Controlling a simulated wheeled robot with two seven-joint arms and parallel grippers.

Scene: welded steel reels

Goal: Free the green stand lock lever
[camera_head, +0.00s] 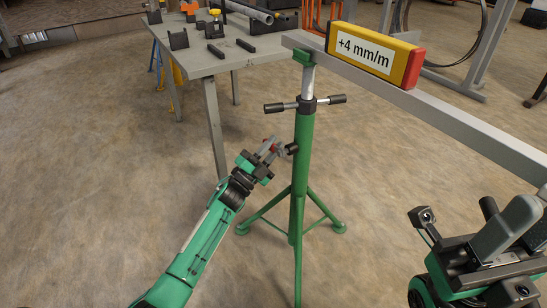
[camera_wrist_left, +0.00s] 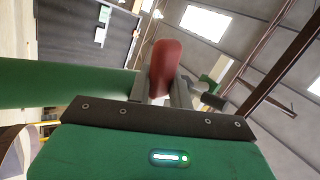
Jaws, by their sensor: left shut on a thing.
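The green stand (camera_head: 304,165) stands upright on splayed legs in the middle of the head view, with a black-ended cross handle (camera_head: 304,104) near its top. Its lock lever, with a red grip, sits low on the left side of the post and is mostly hidden by my left gripper (camera_head: 272,149). In the left wrist view, the red lever (camera_wrist_left: 164,65) stands between the two grey fingers of that gripper, which is shut on it. The green post (camera_wrist_left: 65,83) crosses at left there. My right gripper (camera_head: 505,228) is at the lower right, away from the stand; its jaw gap is unclear.
A grey beam (camera_head: 450,121) rests on the stand's top and runs to the right. A yellow level (camera_head: 372,56) on it reads "+4 mm/m". A grey table (camera_head: 215,63) with tubes and blocks stands behind left. The floor at left is clear.

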